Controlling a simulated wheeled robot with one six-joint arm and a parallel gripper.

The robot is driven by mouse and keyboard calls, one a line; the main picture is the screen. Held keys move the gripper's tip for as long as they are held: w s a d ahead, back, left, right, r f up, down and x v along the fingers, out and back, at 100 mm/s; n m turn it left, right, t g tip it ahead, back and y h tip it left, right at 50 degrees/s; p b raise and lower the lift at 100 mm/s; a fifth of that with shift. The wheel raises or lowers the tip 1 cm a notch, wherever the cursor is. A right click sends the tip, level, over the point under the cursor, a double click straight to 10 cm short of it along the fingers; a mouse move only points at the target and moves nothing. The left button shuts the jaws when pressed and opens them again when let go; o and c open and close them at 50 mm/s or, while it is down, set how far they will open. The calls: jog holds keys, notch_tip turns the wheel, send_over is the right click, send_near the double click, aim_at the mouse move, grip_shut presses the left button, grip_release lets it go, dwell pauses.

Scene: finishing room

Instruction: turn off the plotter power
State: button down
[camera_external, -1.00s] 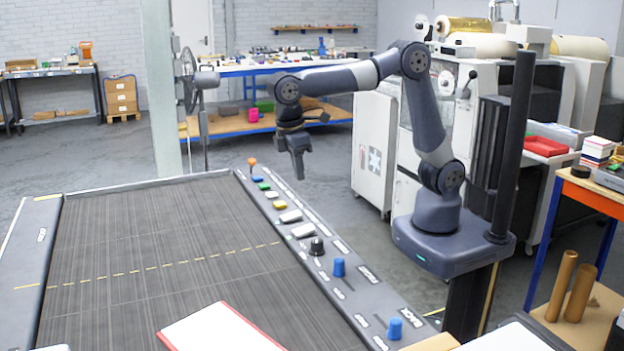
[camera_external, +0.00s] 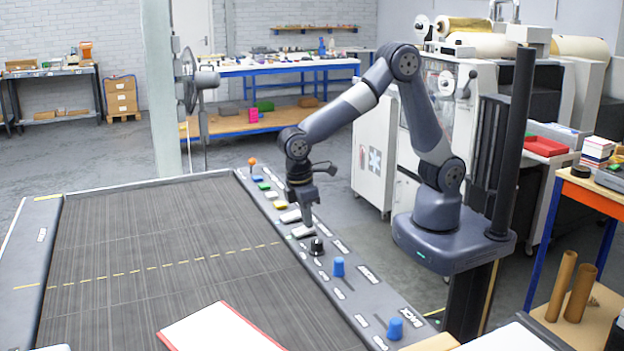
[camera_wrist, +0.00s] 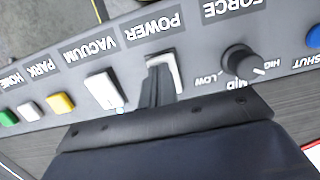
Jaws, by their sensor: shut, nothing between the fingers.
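The plotter (camera_external: 150,240) is a wide dark ribbed bed with a grey control strip along its right side. The power switch, a white rocker (camera_external: 303,232), sits on that strip; it also shows below the POWER label in the wrist view (camera_wrist: 177,68). My gripper (camera_external: 308,224) is shut and empty, pointing down at the power switch. In the wrist view its dark fingertips (camera_wrist: 156,88) overlap the switch's left and middle part and hide some of it. I cannot tell whether they touch it, or which way the rocker is tilted.
The white vacuum rocker (camera_wrist: 103,90) is just left of the fingers in the wrist view. The black force knob (camera_wrist: 240,62) is to the right. Yellow (camera_wrist: 60,103) and other small buttons lie farther left. Two blue knobs (camera_external: 338,267) stand nearer the camera. A red-edged white sheet (camera_external: 222,328) lies on the bed.

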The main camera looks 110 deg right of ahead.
jog(key=shift+f, duration=0.1)
jog(key=shift+s+f+t+b, duration=0.2)
jog(key=shift+f+t+b, duration=0.25)
jog(key=shift+b, duration=0.75)
jog(key=shift+r+p, duration=0.3)
jog(key=shift+p, duration=0.05)
jog(key=shift+f, duration=0.1)
jog(key=shift+w+r+p, duration=0.2)
jog(key=shift+w+p, duration=0.3)
jog(key=shift+w, duration=0.4)
